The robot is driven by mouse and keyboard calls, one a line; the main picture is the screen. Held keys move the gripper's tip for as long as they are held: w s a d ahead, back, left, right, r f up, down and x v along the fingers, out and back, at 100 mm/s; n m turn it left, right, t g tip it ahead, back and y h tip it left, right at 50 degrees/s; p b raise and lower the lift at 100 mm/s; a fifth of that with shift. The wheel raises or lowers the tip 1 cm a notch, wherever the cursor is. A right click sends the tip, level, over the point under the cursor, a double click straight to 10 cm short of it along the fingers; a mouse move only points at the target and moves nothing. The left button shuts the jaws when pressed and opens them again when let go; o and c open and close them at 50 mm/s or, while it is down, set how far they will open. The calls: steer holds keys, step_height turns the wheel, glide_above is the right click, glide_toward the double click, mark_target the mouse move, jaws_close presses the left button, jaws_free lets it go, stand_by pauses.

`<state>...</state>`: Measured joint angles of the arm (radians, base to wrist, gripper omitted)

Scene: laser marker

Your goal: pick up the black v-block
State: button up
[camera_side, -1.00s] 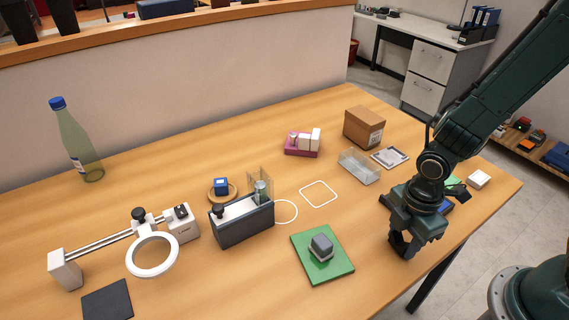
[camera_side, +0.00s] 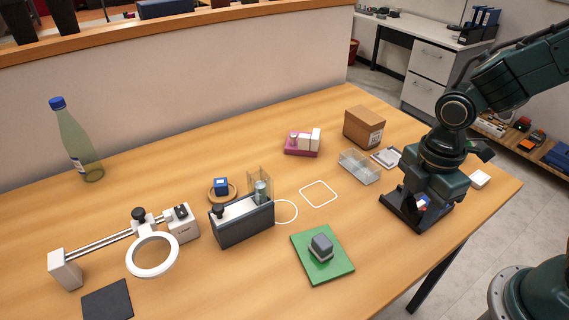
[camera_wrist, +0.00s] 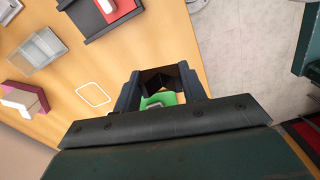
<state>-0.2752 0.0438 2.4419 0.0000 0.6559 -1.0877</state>
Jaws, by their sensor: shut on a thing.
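My gripper (camera_wrist: 160,88) is shut on the black v-block (camera_wrist: 158,76), whose dark notched shape shows between the two fingers in the wrist view. In the side view my gripper (camera_side: 432,203) is at the right end of the table, at a dark tray (camera_side: 398,211). The v-block cannot be made out there against the dark fingers and tray. Whether it hangs clear of the tray is hard to tell. In the wrist view the tray (camera_wrist: 91,28) shows at the top left, with red and white items.
A green mat (camera_side: 338,273) with a grey block (camera_side: 321,245) lies left of my gripper. A white square outline (camera_side: 319,193) marks bare table.

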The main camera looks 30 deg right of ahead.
mark_target(416, 211)
step_height(416, 211, up, 10)
steer(key=shift+r, duration=0.2)
stand_by(0.8)
